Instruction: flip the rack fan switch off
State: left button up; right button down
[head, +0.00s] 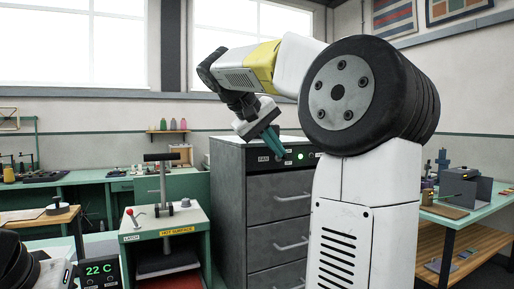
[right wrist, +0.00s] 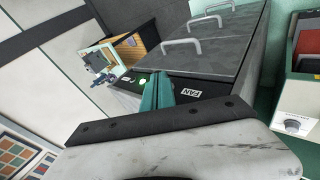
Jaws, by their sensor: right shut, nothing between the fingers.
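The rack is a dark grey cabinet (head: 228,195) with several drawers, in the middle of the head view. Its top front strip bears a FAN label (head: 263,158) and a lit green lamp (head: 300,156). My right gripper (head: 276,148) is shut and empty, its teal fingers at the strip between the label and the lamp. In the right wrist view the fingers (right wrist: 157,82) point at the strip, with the FAN label (right wrist: 190,92) on one side and the lamp (right wrist: 142,80) on the other. The fan switch itself is hidden by the fingers; I cannot tell its position or whether they touch it.
A green stand (head: 193,222) marked HOT SURFACE, with an upright press handle, stands left of the rack. A bench (head: 470,210) with tools is at the right. A display (head: 98,271) reading 22 C is at the lower left.

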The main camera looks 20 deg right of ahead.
jog(key=f+m+t, duration=0.1)
jog(key=t, duration=0.1)
jog(key=s+t, duration=0.1)
jog(key=shift+f+m+t, duration=0.35)
jog(key=shift+m+t, duration=0.05)
jog(key=shift+d+r, duration=0.1)
jog(key=shift+r, duration=0.05)
jog(key=shift+r, duration=0.65)
